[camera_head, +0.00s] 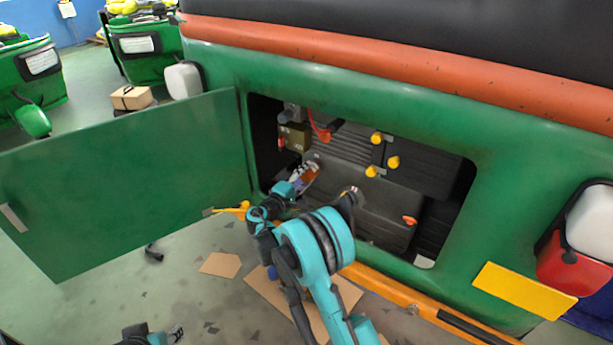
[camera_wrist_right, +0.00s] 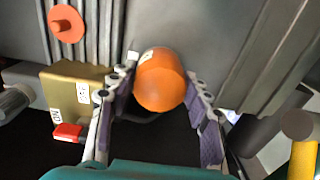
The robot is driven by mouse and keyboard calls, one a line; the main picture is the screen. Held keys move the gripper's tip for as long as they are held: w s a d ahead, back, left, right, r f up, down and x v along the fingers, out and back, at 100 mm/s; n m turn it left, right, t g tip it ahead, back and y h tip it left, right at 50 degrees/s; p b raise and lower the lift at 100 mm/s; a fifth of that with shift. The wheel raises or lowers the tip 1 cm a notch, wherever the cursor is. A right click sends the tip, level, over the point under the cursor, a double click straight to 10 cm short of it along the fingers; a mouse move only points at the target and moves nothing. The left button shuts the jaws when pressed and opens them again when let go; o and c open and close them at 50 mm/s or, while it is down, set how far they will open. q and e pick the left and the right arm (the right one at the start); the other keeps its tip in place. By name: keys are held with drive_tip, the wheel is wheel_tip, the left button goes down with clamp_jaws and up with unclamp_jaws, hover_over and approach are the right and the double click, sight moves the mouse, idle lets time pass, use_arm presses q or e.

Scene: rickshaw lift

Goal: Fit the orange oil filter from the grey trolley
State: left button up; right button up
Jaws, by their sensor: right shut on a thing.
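The orange oil filter (camera_wrist_right: 160,82) shows in the right wrist view between the purple-padded fingers of my right gripper (camera_head: 305,180). The gripper is shut on it inside the engine bay (camera_head: 440,250) of the green rickshaw. The filter's far end points at the grey engine housing (camera_wrist_right: 205,30); whether it touches it cannot be told. In the head view the filter is mostly hidden by the gripper. My left gripper (camera_head: 176,332) is low at the bottom left, outside the bay, and its opening is unclear. The grey trolley is not in view.
A green door (camera_head: 120,180) stands open to the left of the bay. Yellow caps (camera_head: 393,162) and an orange cap (camera_head: 409,220) stick out inside. A tan box (camera_wrist_right: 70,92) with a red connector (camera_wrist_right: 68,132) is near the gripper. Cardboard pieces (camera_head: 220,264) lie on the floor.

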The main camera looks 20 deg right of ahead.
drive_tip(key=shift+w+d, duration=0.25)
drive_tip(key=shift+d, duration=0.1)
idle(0.9)
